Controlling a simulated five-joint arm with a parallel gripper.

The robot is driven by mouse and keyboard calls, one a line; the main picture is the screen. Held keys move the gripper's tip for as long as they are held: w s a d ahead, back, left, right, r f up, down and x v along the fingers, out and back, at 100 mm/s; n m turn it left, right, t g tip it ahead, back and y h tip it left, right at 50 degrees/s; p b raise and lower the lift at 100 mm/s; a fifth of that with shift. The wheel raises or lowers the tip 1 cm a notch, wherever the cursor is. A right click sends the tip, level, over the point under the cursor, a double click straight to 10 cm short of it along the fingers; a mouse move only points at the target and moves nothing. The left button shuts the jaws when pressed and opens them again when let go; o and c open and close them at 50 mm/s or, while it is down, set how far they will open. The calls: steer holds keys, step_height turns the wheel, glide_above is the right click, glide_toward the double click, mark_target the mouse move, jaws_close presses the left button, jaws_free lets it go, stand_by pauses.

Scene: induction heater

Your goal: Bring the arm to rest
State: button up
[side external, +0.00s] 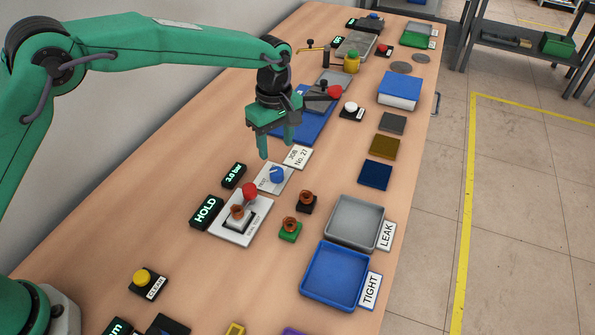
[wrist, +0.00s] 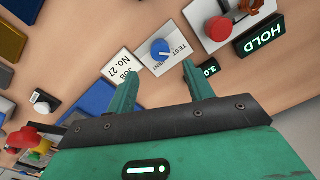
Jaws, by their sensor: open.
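My arm is green, and my gripper (side external: 276,150) hangs fingers down above the bench, over the area by the job card. It is open, with nothing between its fingers. In the wrist view my gripper (wrist: 157,78) shows its two green fingers apart. Past them lie the blue knob (wrist: 160,50) on its TEST plate and the white job card (wrist: 121,73) reading "JOB No. 27". In the side view the blue knob (side external: 277,174) and the job card (side external: 297,157) lie just below the fingers. The fingers appear clear of both.
A HOLD display (side external: 206,212) and a fixture with a red knob (side external: 249,190) stand nearby. Grey LEAK tray (side external: 355,221) and blue TIGHT tray (side external: 335,274) sit at the right edge. A yellow CLEAR button (side external: 142,277) is near the front. Bare bench lies between CLEAR and the trays.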

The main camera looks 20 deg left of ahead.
steer(key=s+a+r+m+t, duration=0.1)
steer(key=s+a+r+m, duration=0.2)
steer(key=s+a+r, duration=0.4)
steer(key=s+a+r+m+t, duration=0.25)
steer(key=s+a+r, duration=0.25)
steer(key=a+r, duration=0.4)
steer(key=s+a+m+t, duration=0.1)
steer(key=s+a+m, duration=0.2)
steer(key=s, duration=0.6)
steer(key=s+a+m+t, duration=0.1)
steer(key=s+a+m, duration=0.3)
steer(key=s, duration=0.5)
steer(key=shift+a+f, duration=0.2)
steer(key=shift+a, duration=0.15)
